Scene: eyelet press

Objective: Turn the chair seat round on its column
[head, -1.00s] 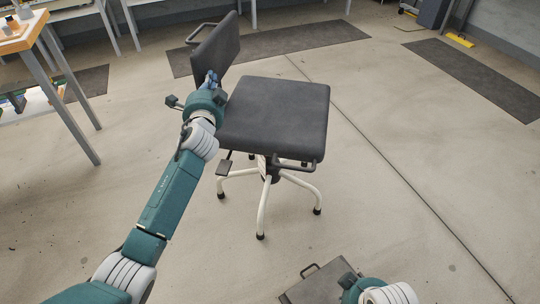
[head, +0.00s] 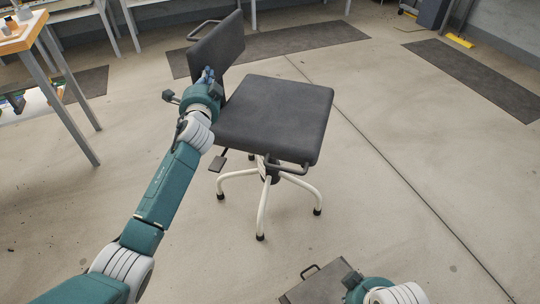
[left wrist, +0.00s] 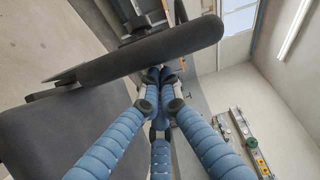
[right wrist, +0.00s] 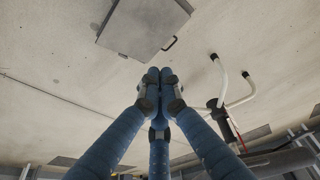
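The chair has a dark grey seat (head: 275,115) on a column with white legs (head: 262,210). Its upright backrest (head: 220,45) is at the seat's left rear. My left gripper (head: 208,75) is at the seat side of the backrest, near its lower part. In the left wrist view, the left fingertips (left wrist: 160,74) are together beside the backrest's edge (left wrist: 150,52), with nothing seen between them; contact cannot be told for certain. The seat (left wrist: 60,125) lies at the left there. My right gripper's fingertips (right wrist: 158,76) are together and empty, away from the chair.
A grey flat box with a handle (head: 318,284) is at the bottom, near my right arm. A table (head: 25,40) stands at the left. Dark mats (head: 300,38) lie on the floor behind and to the right. The floor right of the chair is clear.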

